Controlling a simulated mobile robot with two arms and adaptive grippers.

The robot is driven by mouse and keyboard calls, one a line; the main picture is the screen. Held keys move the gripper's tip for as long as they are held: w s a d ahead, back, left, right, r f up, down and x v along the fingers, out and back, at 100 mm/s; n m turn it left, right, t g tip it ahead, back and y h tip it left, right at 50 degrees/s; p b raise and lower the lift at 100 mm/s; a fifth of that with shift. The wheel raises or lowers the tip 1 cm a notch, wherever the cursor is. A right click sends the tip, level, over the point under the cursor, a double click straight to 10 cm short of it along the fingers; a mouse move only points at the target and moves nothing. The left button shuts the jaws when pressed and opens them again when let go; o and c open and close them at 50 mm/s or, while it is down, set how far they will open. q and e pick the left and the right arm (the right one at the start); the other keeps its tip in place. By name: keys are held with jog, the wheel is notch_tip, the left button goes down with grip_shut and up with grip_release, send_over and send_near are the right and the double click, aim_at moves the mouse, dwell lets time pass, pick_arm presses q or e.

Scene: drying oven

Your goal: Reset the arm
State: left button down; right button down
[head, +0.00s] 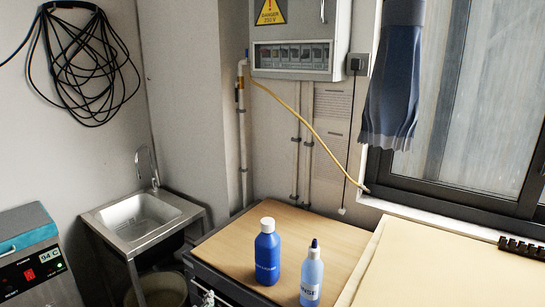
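Neither of my grippers shows in the head view, and I see no arm of mine. I cannot tell from this view how the arms are posed or whether the grippers hold anything.
A blue bottle with a white cap (267,254) and a light-blue bottle (311,276) stand upright on a wooden-topped cabinet (222,246). A pale surface (425,275) lies right, below the window (470,100).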

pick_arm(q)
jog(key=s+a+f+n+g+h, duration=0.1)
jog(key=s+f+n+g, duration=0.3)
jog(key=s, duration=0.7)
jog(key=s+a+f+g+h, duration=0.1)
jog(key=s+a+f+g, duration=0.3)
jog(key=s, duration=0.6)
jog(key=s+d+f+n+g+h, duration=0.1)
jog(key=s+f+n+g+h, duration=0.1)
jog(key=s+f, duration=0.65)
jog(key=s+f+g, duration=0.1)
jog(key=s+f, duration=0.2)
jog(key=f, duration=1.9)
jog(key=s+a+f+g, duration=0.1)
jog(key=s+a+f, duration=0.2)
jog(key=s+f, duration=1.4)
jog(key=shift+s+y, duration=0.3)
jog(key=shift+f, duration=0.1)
